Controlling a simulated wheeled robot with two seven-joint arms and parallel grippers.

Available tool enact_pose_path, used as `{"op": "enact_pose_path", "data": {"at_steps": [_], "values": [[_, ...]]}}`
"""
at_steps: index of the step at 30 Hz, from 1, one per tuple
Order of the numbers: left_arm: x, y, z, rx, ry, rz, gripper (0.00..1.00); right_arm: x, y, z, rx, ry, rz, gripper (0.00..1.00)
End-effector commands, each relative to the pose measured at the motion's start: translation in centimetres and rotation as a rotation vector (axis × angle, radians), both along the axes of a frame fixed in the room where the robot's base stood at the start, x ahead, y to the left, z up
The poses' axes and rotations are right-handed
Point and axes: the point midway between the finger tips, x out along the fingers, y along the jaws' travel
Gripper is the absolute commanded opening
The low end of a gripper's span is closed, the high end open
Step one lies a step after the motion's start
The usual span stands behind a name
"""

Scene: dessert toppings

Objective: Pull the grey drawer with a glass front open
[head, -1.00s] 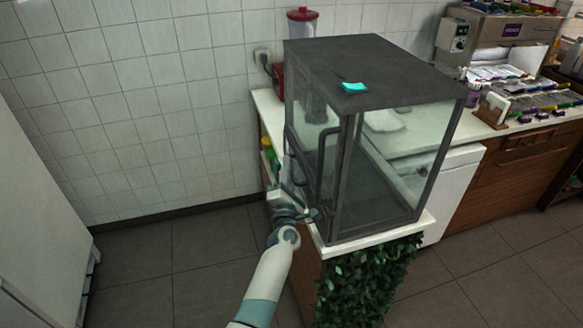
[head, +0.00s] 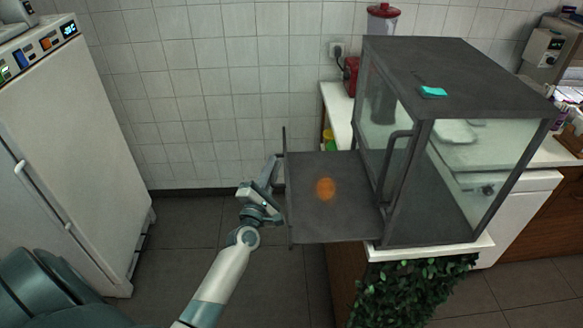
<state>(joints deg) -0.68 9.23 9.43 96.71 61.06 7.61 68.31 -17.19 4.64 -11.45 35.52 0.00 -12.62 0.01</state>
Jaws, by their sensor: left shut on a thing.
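The grey display case (head: 470,80) with glass sides stands on the white counter corner. Its grey drawer (head: 350,215) sticks out from the case's left side as a flat dark tray, well open. The drawer's front is seen nearly edge-on at the tray's left end, so its glass and handle are hard to make out. My left gripper (head: 273,174) is at this front edge, shut on the drawer's front; the exact grip is partly hidden. My right gripper is not in view.
A white fridge-like cabinet (head: 70,140) stands at the left. Dark floor (head: 185,240) lies free between it and the counter. A dark handle (head: 392,165) is on the case's glass door. Green foliage (head: 405,295) hangs below the counter corner.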

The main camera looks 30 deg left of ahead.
Motion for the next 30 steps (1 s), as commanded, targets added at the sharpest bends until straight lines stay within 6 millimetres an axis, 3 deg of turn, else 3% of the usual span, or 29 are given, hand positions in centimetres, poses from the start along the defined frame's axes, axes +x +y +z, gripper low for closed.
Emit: {"op": "enact_pose_path", "data": {"at_steps": [12,13,14,30], "values": [[-0.4,0.6,-0.1,-0.001,0.002,0.000,0.00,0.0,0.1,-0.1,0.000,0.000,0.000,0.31],[-0.4,0.5,-0.1,-0.001,0.002,0.000,0.13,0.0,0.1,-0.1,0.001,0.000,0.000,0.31],[-0.4,0.5,-0.1,-0.001,0.002,0.000,0.18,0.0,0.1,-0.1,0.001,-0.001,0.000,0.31],[-1.4,0.3,-0.5,-0.001,0.002,0.000,0.18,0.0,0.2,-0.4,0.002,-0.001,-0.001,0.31]]}}
